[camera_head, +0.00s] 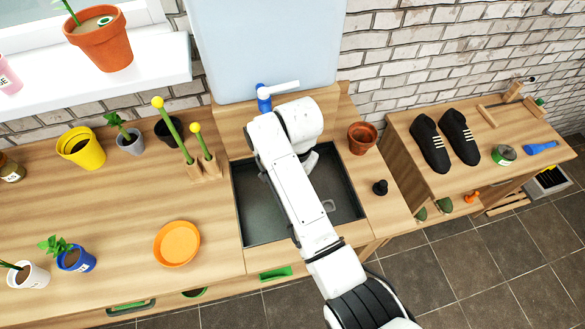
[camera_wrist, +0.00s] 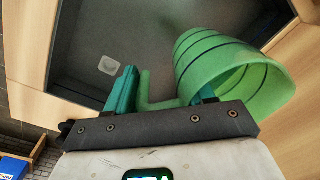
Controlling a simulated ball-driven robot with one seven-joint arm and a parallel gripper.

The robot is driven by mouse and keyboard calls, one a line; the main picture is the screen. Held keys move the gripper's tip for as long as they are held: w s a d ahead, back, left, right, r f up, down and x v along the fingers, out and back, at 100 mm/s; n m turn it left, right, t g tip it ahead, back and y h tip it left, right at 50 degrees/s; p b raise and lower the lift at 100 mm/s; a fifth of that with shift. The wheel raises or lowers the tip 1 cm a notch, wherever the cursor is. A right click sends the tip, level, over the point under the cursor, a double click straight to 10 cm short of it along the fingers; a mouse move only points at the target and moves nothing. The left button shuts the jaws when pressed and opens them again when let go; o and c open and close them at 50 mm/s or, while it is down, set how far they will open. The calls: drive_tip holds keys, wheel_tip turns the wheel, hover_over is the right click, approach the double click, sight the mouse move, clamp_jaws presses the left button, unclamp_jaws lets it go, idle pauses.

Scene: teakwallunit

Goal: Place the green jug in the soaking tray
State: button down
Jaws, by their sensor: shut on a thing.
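The green jug (camera_wrist: 215,65), ringed with thin dark lines, is in my gripper (camera_wrist: 166,88) in the wrist view. It lies tilted, with its wide mouth toward the lower right. The teal fingers are shut on it around its handle side; the exact contact is partly hidden. The soaking tray (camera_head: 262,219) is a dark grey sunken basin in the wooden bench, and it also fills the upper wrist view (camera_wrist: 82,42). The jug appears over the tray near its edge; its height above the floor is unclear. In the head view my arm hides the jug and gripper.
A blue tap with a white lever (camera_head: 270,94) stands behind the tray. A terracotta pot (camera_head: 362,138) and a small black object (camera_head: 380,187) are to its right. Wooden holders with green rods (camera_head: 205,169) and an orange dish (camera_head: 177,243) are to its left.

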drive_tip(key=shift+f+b, duration=1.85)
drive_tip(key=shift+f, duration=1.25)
drive_tip(key=shift+f+b, duration=0.3)
drive_tip(key=shift+f, duration=0.25)
drive_tip(key=shift+c, duration=1.6)
unclamp_jaws()
